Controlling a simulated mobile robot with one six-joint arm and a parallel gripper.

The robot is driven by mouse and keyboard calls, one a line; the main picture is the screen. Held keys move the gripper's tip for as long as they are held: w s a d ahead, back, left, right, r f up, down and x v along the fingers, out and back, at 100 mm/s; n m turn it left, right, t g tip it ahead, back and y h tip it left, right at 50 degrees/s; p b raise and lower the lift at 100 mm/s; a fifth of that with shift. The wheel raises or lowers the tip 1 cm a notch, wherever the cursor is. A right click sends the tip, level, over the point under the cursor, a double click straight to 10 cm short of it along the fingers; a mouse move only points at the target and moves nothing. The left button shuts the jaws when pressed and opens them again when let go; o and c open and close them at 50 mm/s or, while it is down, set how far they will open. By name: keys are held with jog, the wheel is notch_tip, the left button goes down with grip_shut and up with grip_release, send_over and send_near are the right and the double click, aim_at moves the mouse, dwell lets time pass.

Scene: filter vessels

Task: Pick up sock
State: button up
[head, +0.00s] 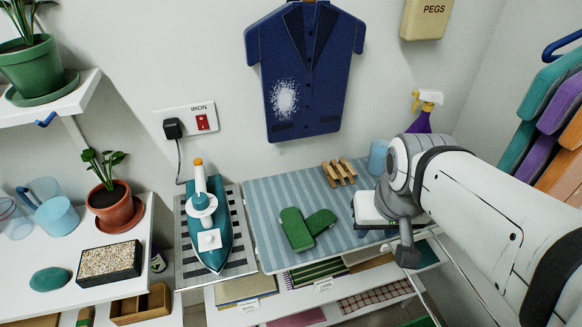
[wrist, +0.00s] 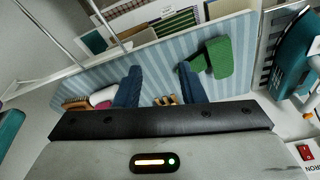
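The green sock (head: 306,228) lies bent on the blue-striped ironing board (head: 268,192), to the right of the iron. It also shows in the wrist view (wrist: 219,58), to the right of my fingers and apart from them. My gripper (wrist: 161,84) has its two dark blue fingers spread, with nothing held between them. In the head view my arm comes in from the right over the board's right end, and the fingers cannot be made out there.
A teal iron (head: 207,235) stands on a rest left of the board. Wooden pegs (head: 339,172) lie behind the sock. A purple spray bottle (head: 420,112) stands at the back right. A brush (wrist: 76,103) shows in the wrist view. A blue garment (head: 303,75) hangs above.

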jog(key=shift+s, duration=0.2)
jog(key=shift+o, duration=1.4)
jog(key=shift+w+a, duration=0.2)
jog(key=shift+w, duration=0.15)
jog(key=o, duration=0.5)
jog(key=w+a, duration=0.2)
jog(key=w+a+f+n+g, duration=0.1)
jog(key=w+a, duration=0.1)
jog(key=w+a+f+n, duration=0.1)
jog(key=w+a, duration=0.1)
jog(key=shift+w+a+f+g, duration=0.2)
jog(key=shift+w+f+g, duration=0.1)
jog(key=shift+w, duration=0.1)
jog(key=n+g, duration=0.1)
jog(key=n, duration=0.1)
send_over(298, 229)
notch_tip(298, 229, down, 5)
jog(key=shift+w+r, duration=0.1)
jog(key=shift+a+f, duration=0.15)
jog(key=shift+f, duration=0.15)
jog(key=shift+f+p, duration=0.3)
jog(key=shift+f, duration=3.4)
